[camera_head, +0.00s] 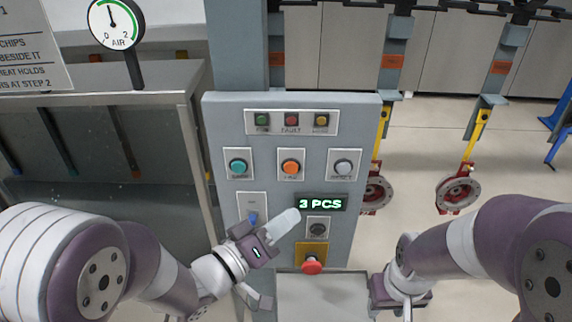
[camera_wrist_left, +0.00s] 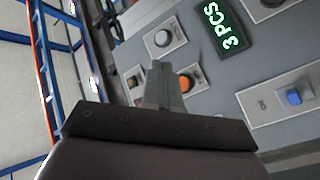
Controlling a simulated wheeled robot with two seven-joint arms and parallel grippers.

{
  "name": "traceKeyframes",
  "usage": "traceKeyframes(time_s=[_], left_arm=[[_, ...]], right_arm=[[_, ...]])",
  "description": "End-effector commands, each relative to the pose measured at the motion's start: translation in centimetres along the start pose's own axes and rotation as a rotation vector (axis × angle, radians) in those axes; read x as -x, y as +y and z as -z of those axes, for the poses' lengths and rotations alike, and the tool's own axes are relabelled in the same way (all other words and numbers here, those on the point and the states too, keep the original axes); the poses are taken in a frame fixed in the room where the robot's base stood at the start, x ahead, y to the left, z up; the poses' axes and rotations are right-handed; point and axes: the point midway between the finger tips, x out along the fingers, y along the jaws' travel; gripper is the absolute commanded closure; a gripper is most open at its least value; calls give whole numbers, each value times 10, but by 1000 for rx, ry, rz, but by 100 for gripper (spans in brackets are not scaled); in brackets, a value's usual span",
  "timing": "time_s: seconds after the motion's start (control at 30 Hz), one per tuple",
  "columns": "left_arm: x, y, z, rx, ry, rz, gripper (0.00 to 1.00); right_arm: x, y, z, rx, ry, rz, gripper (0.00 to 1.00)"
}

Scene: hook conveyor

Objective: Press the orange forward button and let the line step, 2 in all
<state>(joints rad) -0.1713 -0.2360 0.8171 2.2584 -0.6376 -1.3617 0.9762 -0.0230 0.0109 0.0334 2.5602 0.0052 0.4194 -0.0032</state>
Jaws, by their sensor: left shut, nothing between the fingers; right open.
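The orange button (camera_head: 291,167) sits in the middle of the button row on the grey control panel (camera_head: 365,125). My left gripper (camera_head: 288,220) is shut and empty. In the head view its tip is below the orange button, near the left end of the display (camera_head: 321,203), which reads "3 PCS". In the left wrist view the shut fingers (camera_wrist_left: 160,80) overlap the left edge of the orange button (camera_wrist_left: 187,83); whether they touch it cannot be told. My right gripper (camera_head: 402,302) is open, low at the right of the panel, its tips cut off by the frame.
A teal button (camera_head: 238,166) and a grey-white button (camera_head: 343,167) flank the orange one. A blue switch (camera_head: 253,217), a dark knob (camera_head: 318,230) and a red stop button (camera_head: 312,265) sit lower. Yellow hooks carry red flanged parts (camera_head: 458,190) at the right.

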Motion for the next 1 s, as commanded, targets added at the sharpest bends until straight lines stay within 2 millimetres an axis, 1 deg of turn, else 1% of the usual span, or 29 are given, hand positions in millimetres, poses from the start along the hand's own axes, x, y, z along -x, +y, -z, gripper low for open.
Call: traceKeyframes(time_s=[0.1,0.47,0.67,1.0], left_arm=[[0,7,4,50,21,-34,100],[-1,5,6,58,21,-30,100],[-16,-6,15,57,21,-29,100],[-49,-31,39,57,22,-29,100]], right_arm=[[0,0,0,0,0,0,57],[0,0,0,0,0,0,57],[-3,0,0,0,0,0,57],[-6,0,-1,0,0,0,57]])
